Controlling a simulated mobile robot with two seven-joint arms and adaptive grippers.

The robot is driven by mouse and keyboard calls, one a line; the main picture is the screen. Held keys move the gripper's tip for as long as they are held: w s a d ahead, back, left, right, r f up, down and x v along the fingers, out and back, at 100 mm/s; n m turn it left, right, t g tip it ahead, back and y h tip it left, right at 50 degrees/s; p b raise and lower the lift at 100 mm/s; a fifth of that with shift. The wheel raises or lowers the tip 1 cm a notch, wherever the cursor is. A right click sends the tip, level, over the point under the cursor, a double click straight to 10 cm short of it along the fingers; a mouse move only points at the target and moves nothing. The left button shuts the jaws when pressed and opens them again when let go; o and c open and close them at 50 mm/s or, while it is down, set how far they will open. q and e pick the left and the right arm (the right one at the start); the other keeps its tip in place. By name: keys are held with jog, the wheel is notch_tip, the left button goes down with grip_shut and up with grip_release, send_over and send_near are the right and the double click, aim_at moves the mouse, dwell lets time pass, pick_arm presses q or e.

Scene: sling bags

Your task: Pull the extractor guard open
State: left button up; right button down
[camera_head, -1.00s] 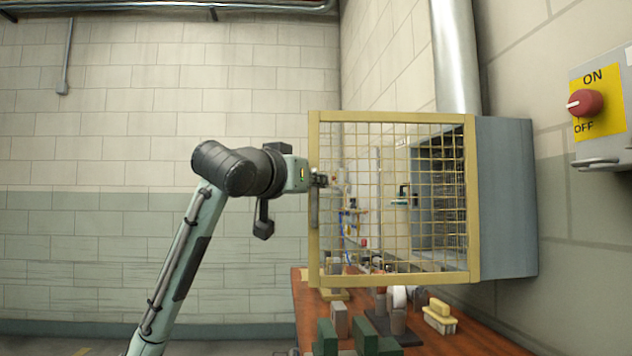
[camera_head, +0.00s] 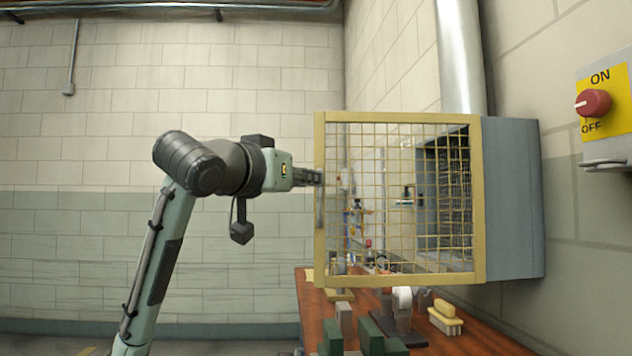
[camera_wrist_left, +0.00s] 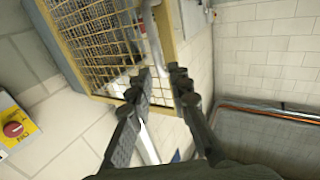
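The extractor guard (camera_head: 399,280) is a yellow-framed wire mesh panel. It stands swung out from the grey extractor box (camera_head: 512,200), and the box's dark interior shows through the mesh. A silver handle (camera_head: 319,205) runs along the guard's left edge. My left gripper (camera_head: 317,178) is level with that edge, its fingers pointing right at the handle. In the left wrist view my left gripper (camera_wrist_left: 160,75) has its fingers apart. The guard (camera_wrist_left: 170,45) and its handle (camera_wrist_left: 152,38) lie just ahead of the fingertips; I cannot tell if they touch. My right gripper is not in view.
A wooden bench (camera_head: 490,335) below the guard holds several small blocks and a yellow-topped brush-like item (camera_head: 445,318). A yellow switch plate with a red knob (camera_head: 593,103) is on the right wall. A duct (camera_head: 459,60) rises above the box.

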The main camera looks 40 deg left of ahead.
pick_arm(q)
jog(key=s+d, duration=0.1)
jog(key=s, duration=0.5)
jog(key=shift+s+d, duration=0.1)
dwell(0.4)
